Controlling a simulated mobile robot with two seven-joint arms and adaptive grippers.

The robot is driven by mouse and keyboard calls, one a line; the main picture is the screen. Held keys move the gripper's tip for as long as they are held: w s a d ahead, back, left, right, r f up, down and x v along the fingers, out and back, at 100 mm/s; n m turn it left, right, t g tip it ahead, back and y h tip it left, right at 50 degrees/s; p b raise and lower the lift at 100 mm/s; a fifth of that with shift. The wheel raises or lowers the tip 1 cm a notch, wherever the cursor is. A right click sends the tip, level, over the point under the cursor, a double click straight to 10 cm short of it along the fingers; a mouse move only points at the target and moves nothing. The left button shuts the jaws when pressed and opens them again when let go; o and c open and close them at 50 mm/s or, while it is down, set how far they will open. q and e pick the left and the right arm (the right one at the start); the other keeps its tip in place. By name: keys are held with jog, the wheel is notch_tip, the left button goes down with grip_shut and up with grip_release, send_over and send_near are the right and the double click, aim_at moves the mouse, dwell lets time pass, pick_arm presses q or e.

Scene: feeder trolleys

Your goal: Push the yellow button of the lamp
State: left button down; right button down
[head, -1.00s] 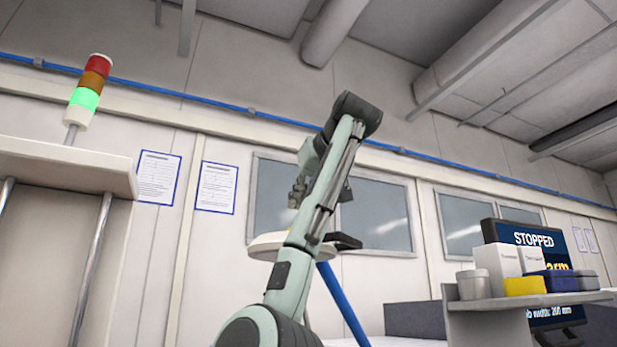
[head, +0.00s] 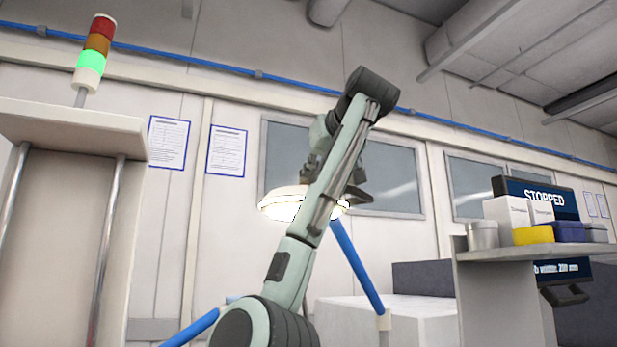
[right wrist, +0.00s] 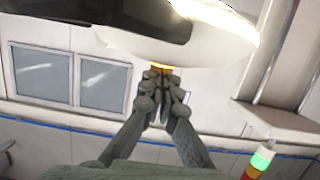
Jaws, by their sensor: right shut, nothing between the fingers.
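The lamp (head: 283,205) has a round white head on a blue arm (head: 357,265) and glows brightly. Its yellow button (right wrist: 160,66) shows in the right wrist view under the rim of the lamp head (right wrist: 205,48). In the head view the button is hidden. My right gripper (head: 308,172) is partly hidden behind my own arm. In the right wrist view my right gripper (right wrist: 162,76) is shut and empty, its fingertips right at the button. I cannot tell whether they still touch it. My left gripper is not in view.
A signal tower (head: 94,55) with its green segment lit stands on a cabinet (head: 70,130) at the left. At the right a shelf (head: 530,253) holds boxes, a tin and a yellow bin (head: 533,234). A screen (head: 540,198) behind reads STOPPED.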

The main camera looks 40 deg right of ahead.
jog(key=shift+f, duration=0.55)
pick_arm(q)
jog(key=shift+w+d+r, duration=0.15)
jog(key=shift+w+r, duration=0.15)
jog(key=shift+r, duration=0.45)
pick_arm(e)
jog(key=shift+s+a, duration=0.1)
jog(key=shift+s, duration=0.3)
jog(key=v, duration=0.7)
jog(key=shift+s+r, duration=0.2)
jog(key=shift+r, duration=0.3)
